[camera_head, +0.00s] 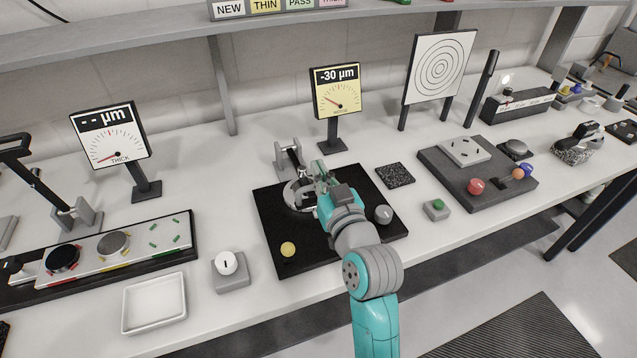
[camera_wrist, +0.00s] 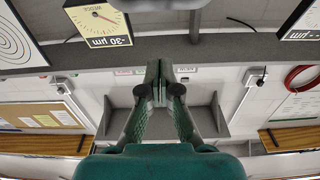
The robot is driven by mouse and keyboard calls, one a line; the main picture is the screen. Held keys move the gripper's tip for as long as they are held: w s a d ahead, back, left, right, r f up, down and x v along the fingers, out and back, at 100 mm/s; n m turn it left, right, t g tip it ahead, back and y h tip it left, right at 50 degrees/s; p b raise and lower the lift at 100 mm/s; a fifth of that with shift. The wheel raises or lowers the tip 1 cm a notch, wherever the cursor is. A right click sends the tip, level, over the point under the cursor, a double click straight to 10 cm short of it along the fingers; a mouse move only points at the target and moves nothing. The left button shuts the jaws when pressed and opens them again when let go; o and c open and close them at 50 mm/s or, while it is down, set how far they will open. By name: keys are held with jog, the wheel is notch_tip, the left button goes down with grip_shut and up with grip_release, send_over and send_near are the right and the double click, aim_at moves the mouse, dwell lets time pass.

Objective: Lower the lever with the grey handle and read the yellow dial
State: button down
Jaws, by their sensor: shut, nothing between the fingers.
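The yellow dial (camera_head: 336,92) stands on a post behind the black base and shows "-30 µm", its needle pointing left of upright. It also shows upside down in the wrist view (camera_wrist: 97,20). A grey bracket (camera_head: 281,157) at the back of the black base carries a lever that slopes down toward a round silver fixture (camera_head: 293,196). My gripper and wrist cover part of this area, so I cannot make out the grey handle clearly. My gripper (camera_head: 318,172) is over the fixture; in the wrist view its fingers (camera_wrist: 160,77) are together and empty.
The black base (camera_head: 265,225) bears a yellow ball (camera_head: 288,249) and a grey knob (camera_head: 383,214). A white dial (camera_head: 109,136) and a raised black-handled lever (camera_head: 35,175) stand left. A white tray (camera_head: 154,303) lies front left.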

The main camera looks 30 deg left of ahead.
jog(key=s+d+f, duration=0.4)
jog(key=s+d, duration=0.1)
jog(key=d, duration=0.1)
jog(key=shift+s+d+f, duration=0.15)
jog(key=shift+s+d, duration=0.2)
jog(key=s+d+f+m+t+h, duration=0.25)
jog(key=s+d+f+h, duration=0.2)
jog(key=d+f, duration=0.5)
jog(key=s+d+f+m+t+h, duration=0.1)
jog(key=s+d+f+m+h, duration=0.35)
jog(key=d, duration=0.75)
jog(key=s+d+m+h, duration=0.1)
jog(key=s+d+h, duration=0.1)
jog(key=s+d, duration=0.5)
jog(key=s+d+m+h, duration=0.1)
jog(key=s+d+h, duration=0.2)
jog(key=s, duration=1.6)
jog(key=d+g, duration=0.1)
jog(key=d, duration=0.3)
jog(key=shift+s+d+f+m, duration=0.2)
jog(key=shift+s+f+m, duration=0.05)
jog(key=shift+s+m, duration=0.1)
